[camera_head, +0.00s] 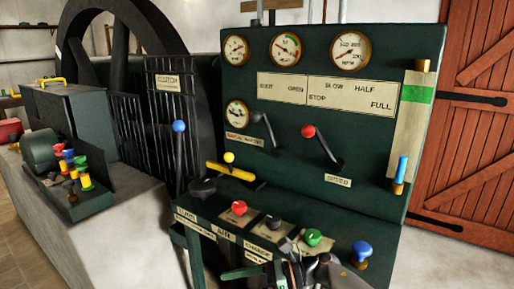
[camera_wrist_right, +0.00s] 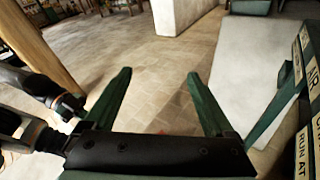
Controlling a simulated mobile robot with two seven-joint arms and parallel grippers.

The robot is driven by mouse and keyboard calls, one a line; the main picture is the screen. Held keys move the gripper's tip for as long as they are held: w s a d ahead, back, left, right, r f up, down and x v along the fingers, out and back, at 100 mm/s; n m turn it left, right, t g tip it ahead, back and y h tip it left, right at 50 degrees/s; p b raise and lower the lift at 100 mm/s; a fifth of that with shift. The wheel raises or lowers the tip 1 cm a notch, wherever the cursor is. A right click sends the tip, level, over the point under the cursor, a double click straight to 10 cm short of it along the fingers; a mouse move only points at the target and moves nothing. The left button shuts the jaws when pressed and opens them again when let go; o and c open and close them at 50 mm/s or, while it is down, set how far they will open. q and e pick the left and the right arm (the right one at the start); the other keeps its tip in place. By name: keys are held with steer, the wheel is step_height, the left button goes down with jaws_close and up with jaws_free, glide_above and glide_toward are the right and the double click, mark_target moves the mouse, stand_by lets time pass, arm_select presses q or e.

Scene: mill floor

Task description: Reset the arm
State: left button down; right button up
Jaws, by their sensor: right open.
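My right gripper (camera_wrist_right: 159,74) is open and empty in the right wrist view, its two green fingers spread apart over the tiled floor. In the head view, part of my arm with a green finger (camera_head: 243,272) shows at the bottom edge, close in front of the console's desk. Nothing is between the fingers. The dark green control console (camera_head: 290,175) stands in front of me, with a red-knobbed lever (camera_head: 308,131), a dark-knobbed lever (camera_head: 258,117) and several gauges. My left gripper is not seen in either view.
The console's sloping desk carries red (camera_head: 239,208), green (camera_head: 314,237) and blue (camera_head: 361,249) knobs. A blue-knobbed lever (camera_head: 179,126) stands left of it. The labelled desk edge (camera_wrist_right: 308,70) lies close at the right of the wrist view. The tiled floor (camera_wrist_right: 150,55) ahead is open.

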steer(key=s+d+f+m+t+h, duration=0.25)
steer(key=m+t, duration=0.25)
steer(key=m, duration=0.7)
steer(key=s+d+f+m+t+h, duration=0.15)
steer(key=d+f+m+t, duration=0.35)
steer(key=m, duration=0.7)
steer(key=s+d+f+m+t+h, duration=0.1)
steer(key=d+f+m+t+h, duration=0.15)
steer(key=m+t, duration=0.65)
steer(key=s+d+f+m+g+h, duration=0.3)
steer(key=s+d+f+m+g, duration=0.25)
steer(key=s+m, duration=0.3)
steer(key=s+d+f+m+g+h, duration=0.35)
steer(key=s+f+m, duration=0.25)
steer(key=s+m, duration=0.25)
arm_select(q)
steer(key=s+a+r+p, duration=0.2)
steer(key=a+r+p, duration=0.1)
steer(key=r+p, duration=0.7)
steer(key=p, duration=0.4)
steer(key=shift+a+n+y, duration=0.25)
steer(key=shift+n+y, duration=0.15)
arm_select(e)
steer(key=s+d+r, duration=0.1)
steer(key=d+r, duration=0.2)
steer(key=r, duration=0.7)
steer(key=shift+s+d+r, duration=0.2)
steer(key=shift+s+r, duration=0.15)
steer(key=shift+s, duration=0.05)
